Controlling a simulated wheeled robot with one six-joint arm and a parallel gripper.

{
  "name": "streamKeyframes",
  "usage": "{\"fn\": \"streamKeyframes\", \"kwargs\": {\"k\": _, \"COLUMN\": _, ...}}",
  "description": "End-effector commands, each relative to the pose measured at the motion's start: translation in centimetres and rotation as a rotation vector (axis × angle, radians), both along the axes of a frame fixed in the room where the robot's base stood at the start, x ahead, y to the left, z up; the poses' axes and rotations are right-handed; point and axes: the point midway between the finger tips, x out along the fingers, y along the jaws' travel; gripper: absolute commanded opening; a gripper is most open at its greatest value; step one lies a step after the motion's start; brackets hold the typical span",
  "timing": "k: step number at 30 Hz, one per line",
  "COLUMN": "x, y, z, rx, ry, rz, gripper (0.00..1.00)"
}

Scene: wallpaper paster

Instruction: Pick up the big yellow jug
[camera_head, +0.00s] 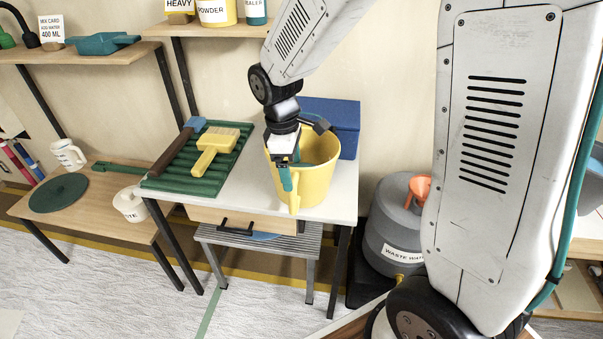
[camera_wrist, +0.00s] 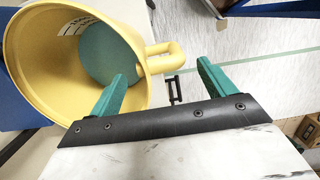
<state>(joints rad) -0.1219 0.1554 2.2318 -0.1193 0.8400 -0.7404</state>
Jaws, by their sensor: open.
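The big yellow jug (camera_head: 317,172) stands on the right part of a white-topped table. In the wrist view the jug (camera_wrist: 38,68) fills the left side, with its open mouth facing the camera, marks on its inner wall and a teal round patch inside. Its handle (camera_wrist: 166,58) sticks out to the right. My gripper (camera_head: 290,178) is at the jug's near left side, pointing down. In the wrist view my gripper (camera_wrist: 165,85) is open, with its teal fingers on either side of the handle's line. I cannot tell whether they touch the jug.
A blue box (camera_head: 343,122) stands right behind the jug. A green ribbed tray (camera_head: 181,173) with brushes (camera_head: 216,146) lies to the left. A grey waste-water drum (camera_head: 393,226) stands right of the table. A shelf (camera_head: 213,29) with containers hangs above.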

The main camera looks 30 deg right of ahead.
Motion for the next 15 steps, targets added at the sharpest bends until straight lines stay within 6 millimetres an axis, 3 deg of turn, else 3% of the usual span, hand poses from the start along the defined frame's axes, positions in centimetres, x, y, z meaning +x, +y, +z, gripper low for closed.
{"fn": "streamKeyframes", "kwargs": {"k": 10, "x": -0.8, "y": -0.1, "z": -4.8, "rx": 0.000, "ry": 0.005, "rz": -0.003, "gripper": 0.82}}
{"fn": "streamKeyframes", "kwargs": {"k": 15, "x": -0.8, "y": -0.2, "z": -6.1, "rx": 0.002, "ry": 0.001, "rz": -0.003, "gripper": 0.82}}
